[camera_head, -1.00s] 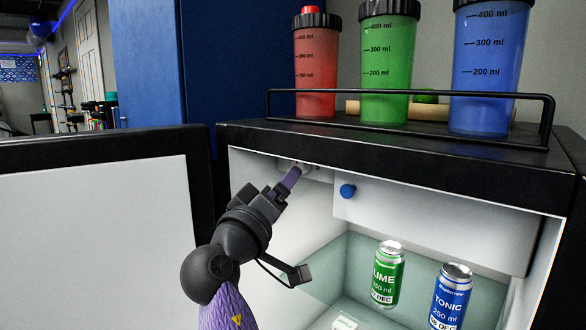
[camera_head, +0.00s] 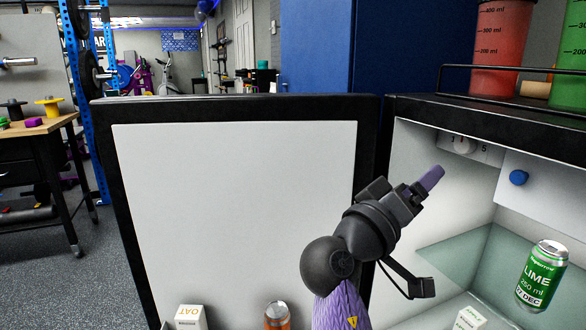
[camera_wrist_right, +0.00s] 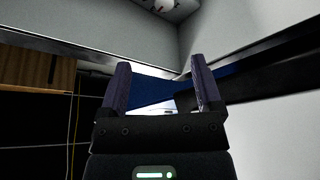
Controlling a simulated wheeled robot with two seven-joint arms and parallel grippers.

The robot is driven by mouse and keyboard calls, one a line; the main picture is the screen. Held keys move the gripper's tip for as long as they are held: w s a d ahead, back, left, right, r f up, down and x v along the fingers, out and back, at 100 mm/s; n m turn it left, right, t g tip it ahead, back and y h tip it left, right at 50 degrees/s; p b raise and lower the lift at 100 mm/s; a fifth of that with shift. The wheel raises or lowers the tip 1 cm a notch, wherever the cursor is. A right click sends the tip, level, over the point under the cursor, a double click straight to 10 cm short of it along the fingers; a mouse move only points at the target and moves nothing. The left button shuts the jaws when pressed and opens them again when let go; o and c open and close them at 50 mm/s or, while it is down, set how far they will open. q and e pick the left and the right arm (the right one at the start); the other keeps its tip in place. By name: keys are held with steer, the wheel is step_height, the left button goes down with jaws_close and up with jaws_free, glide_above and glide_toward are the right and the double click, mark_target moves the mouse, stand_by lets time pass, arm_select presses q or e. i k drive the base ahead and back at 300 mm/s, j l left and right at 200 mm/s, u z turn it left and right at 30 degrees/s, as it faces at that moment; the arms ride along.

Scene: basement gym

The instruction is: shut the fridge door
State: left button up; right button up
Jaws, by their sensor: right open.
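The fridge door (camera_head: 235,200) stands wide open to the left of the fridge (camera_head: 480,118), with its pale inner panel and black frame facing me. My right gripper (camera_head: 432,178) is in front of the fridge opening, near the hinge side and below the control dial (camera_head: 463,145). Its fingers are apart and empty in the right wrist view (camera_wrist_right: 160,85). I cannot tell from the head view whether it touches anything. My left gripper is not in view.
A lime can (camera_head: 540,275) is inside the fridge. An oat carton (camera_head: 190,318) and an orange can (camera_head: 277,316) show low at the door.

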mark_target(217, 200)
steer(key=k+j, duration=0.15)
steer(key=j, duration=0.2)
steer(key=k+j, duration=0.2)
steer(key=j, duration=0.15)
steer(key=k+j, duration=0.15)
steer(key=j, duration=0.2)
